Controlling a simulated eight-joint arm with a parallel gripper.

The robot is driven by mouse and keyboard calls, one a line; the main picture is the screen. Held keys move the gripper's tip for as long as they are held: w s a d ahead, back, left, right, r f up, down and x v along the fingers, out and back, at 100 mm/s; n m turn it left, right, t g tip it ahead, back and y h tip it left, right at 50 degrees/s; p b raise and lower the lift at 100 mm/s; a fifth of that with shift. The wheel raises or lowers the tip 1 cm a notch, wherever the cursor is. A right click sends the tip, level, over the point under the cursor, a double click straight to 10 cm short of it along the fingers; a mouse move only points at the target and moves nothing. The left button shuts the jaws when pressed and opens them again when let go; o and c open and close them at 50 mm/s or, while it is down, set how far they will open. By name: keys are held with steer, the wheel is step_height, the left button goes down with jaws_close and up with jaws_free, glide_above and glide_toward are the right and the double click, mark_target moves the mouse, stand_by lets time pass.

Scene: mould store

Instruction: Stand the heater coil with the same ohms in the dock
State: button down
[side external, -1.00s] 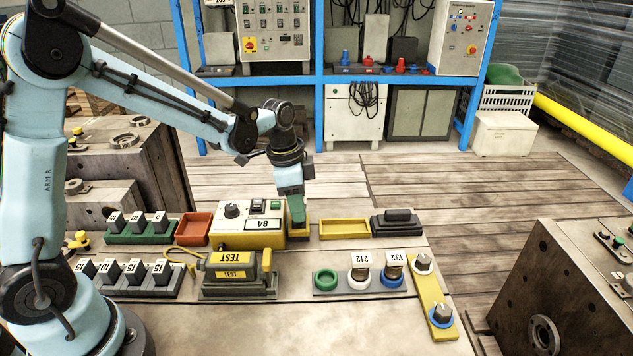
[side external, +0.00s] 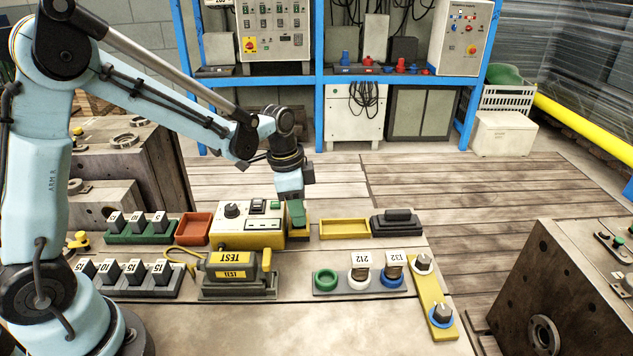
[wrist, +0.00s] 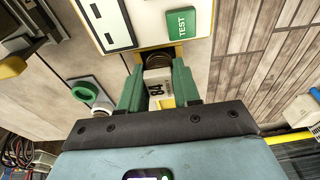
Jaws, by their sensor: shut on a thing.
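My gripper (side external: 297,214) is low at the right end of the white-and-yellow tester (side external: 225,222), whose front label reads 84. In the wrist view, my green fingers (wrist: 158,88) are shut on a heater coil (wrist: 159,80) with a white tag reading 84. Its dark end points towards the tester's yellow edge; I cannot tell whether it touches. The side view hides the coil. The grey dock (side external: 346,291) has an empty-looking green ring (side external: 325,281), a coil tagged 212 (side external: 360,263) in the white ring and a coil tagged 132 (side external: 393,264) in the blue ring.
A yellow tray (side external: 345,229) and a dark block (side external: 397,223) lie right of the tester. A yellow TEST unit (side external: 233,272) stands in front of it. Numbered blocks and a red tray (side external: 195,229) are to the left. A yellow plate (side external: 434,300) with knobs lies right of the dock.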

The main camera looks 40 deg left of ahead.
steer(key=shift+f, duration=0.15)
steer(key=shift+c, duration=1.6)
jaws_free()
steer(key=shift+r, duration=3.8)
steer(key=s+r+n+t+y, duration=0.1)
steer(key=s+r+n+t, duration=0.1)
steer(key=s+n+t, duration=0.4)
steer(key=s+n, duration=0.3)
steer(key=s, duration=0.4)
steer(key=shift+r, duration=0.4)
